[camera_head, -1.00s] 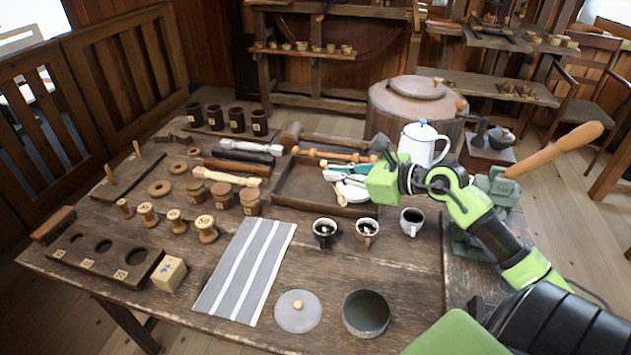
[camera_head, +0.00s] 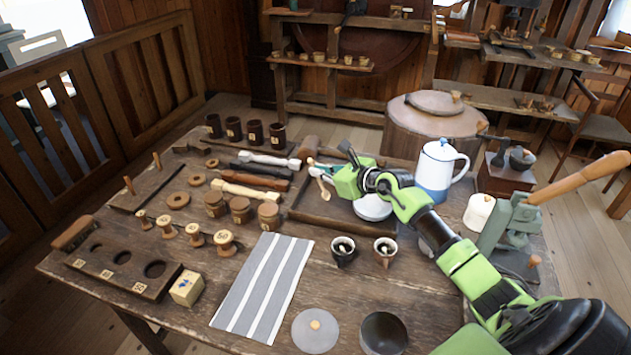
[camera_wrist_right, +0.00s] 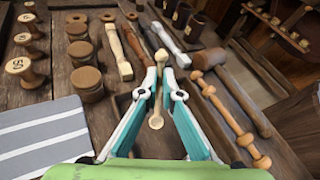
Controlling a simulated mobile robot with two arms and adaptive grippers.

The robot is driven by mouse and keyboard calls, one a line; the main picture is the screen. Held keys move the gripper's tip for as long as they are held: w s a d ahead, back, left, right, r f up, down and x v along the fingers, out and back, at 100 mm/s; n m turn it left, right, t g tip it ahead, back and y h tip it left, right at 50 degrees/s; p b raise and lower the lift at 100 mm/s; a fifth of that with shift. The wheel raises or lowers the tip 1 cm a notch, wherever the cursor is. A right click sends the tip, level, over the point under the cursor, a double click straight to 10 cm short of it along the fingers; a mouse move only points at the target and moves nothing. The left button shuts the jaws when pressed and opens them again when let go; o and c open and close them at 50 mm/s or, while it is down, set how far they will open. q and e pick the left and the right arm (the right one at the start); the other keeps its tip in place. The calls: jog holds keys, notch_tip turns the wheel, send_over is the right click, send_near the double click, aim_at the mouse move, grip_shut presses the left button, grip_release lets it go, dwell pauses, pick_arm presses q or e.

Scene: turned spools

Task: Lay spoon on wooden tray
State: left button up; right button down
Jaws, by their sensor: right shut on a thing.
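The wooden spoon (camera_head: 325,192) is held in my right gripper (camera_head: 318,167), with its bowl hanging down. In the right wrist view the spoon (camera_wrist_right: 156,122) is pinched between the teal-lined fingertips (camera_wrist_right: 160,78). The dark wooden tray (camera_head: 318,221) lies on the table under my right gripper. The spoon appears over the tray's left part; I cannot tell whether it touches the tray floor. My arm hides much of the tray's right side. My left gripper is not in view.
A white dish (camera_head: 372,208) sits below my right forearm, and a white-blue pot (camera_head: 440,172) stands behind it. Two cups (camera_head: 343,251) stand in front of the tray. A turned wooden rod (camera_wrist_right: 230,118) and mallet (camera_wrist_right: 240,90) lie beside the fingers. The striped cloth (camera_head: 262,285) is clear.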

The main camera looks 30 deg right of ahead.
aim_at(319, 180)
jog(key=f, duration=0.1)
jog(key=w+f, duration=0.1)
jog(key=f, duration=0.3)
jog(key=shift+w+a, duration=0.25)
jog(key=shift+f, duration=0.15)
jog(key=c, duration=2.2)
grip_release()
jog(key=shift+c, duration=0.2)
